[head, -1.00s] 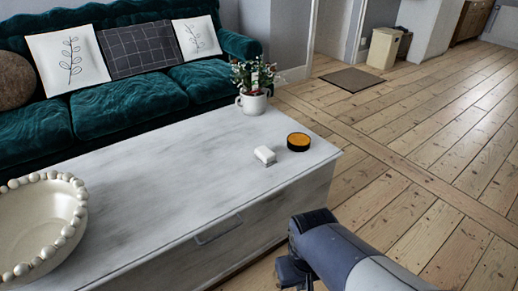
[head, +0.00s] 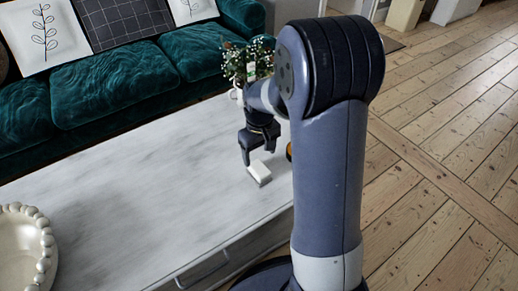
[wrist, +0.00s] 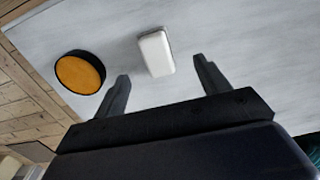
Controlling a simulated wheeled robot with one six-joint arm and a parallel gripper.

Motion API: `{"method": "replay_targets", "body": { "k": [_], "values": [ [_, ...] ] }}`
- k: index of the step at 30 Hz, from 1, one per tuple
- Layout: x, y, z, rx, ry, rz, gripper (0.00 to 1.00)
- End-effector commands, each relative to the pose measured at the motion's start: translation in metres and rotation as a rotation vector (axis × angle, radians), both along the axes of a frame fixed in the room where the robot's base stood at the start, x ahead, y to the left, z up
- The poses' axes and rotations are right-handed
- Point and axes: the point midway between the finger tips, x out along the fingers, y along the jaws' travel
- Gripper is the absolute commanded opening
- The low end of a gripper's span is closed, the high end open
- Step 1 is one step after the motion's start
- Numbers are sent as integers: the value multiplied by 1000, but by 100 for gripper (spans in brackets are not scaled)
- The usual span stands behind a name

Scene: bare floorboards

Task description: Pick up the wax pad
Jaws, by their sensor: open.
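A small white block (head: 260,174) with rounded edges lies on the pale table top. It also shows in the wrist view (wrist: 155,53). A round black tin or pad with an orange top (wrist: 79,72) lies to its left in the wrist view; in the head view only a sliver (head: 289,152) shows behind my arm. No label shows which of the two is the wax pad. My gripper (head: 260,153) is open and empty, pointing down close to the white block. In the wrist view the block appears in line with the gap between the fingers (wrist: 161,70).
The pale wooden table (head: 130,185) is mostly bare. A potted plant (head: 246,62) stands behind my gripper. A cream beaded bowl (head: 22,250) sits at the near left. A teal sofa (head: 120,85) stands behind the table. Floorboards (head: 450,150) lie open at the right.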

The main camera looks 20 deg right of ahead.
Motion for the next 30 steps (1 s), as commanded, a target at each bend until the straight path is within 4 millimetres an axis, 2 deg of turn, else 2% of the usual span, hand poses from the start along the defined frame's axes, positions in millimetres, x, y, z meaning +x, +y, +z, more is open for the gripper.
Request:
{"method": "replay_targets", "body": {
  "k": [4, 12, 20, 27, 30],
  "values": [
    [7, 1, -9, 2, 4, 13, 71],
    [7, 0, -52, 2, 4, 12, 71],
    [8, -1, -68, 2, 3, 11, 71],
    [8, -4, -104, 2, 4, 11, 71],
    [8, -4, -111, 1, 3, 11, 71]
  ]
}}
